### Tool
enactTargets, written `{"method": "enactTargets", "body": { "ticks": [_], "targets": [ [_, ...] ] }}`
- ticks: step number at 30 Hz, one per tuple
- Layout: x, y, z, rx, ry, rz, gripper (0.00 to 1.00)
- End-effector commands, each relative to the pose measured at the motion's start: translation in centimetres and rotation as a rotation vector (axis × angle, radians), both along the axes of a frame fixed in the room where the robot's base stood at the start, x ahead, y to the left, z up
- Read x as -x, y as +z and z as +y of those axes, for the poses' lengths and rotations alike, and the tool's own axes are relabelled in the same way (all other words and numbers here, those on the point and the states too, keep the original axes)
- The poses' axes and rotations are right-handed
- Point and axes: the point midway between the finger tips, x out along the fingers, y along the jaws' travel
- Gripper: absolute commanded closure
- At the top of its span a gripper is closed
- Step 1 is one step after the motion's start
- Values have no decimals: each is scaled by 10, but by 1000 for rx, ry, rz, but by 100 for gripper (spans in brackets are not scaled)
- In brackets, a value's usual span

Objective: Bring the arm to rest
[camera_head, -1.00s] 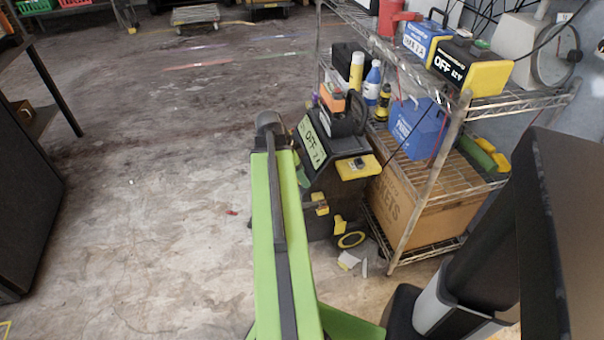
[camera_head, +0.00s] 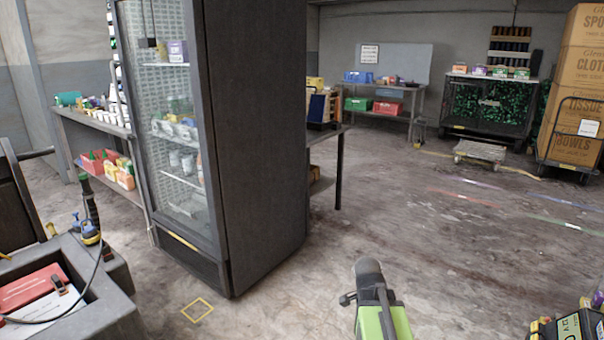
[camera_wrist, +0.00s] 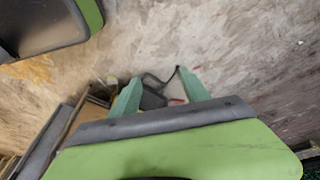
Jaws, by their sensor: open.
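My gripper (camera_wrist: 160,84) shows in the wrist view as two pale green fingers spread apart, with nothing held between them. Bare floor and a dark object, too unclear to name, show behind the fingers. In the head view my green arm (camera_head: 382,315) rises from the bottom edge, right of centre, over the floor. Its fingers cannot be made out there.
A tall glass-door freezer (camera_head: 180,130) stands left of my arm. A grey cart (camera_head: 95,315) is at lower left. A low platform trolley (camera_head: 480,151) and stacked boxes (camera_head: 572,95) stand at the back right. The floor (camera_head: 440,230) between is mostly clear.

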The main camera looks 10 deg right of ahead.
Motion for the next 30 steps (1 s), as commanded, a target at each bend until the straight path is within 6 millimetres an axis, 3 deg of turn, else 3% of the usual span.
{"method": "enactTargets", "body": {
  "ticks": [1,3,6,9,10,19,21,26,30],
  "targets": [
    [-11,-1,39,-24,127,14,46],
    [-20,-3,86,-60,305,37,46],
    [-25,-6,146,-111,565,69,46],
    [-23,-7,195,-165,850,104,46],
    [-22,-8,204,-180,927,112,46],
    [-14,-9,224,-247,1554,174,46],
    [-14,29,224,-247,1539,172,46],
    [-15,78,223,-246,1536,173,46],
    [-15,131,223,-246,1535,172,46]
  ]
}}
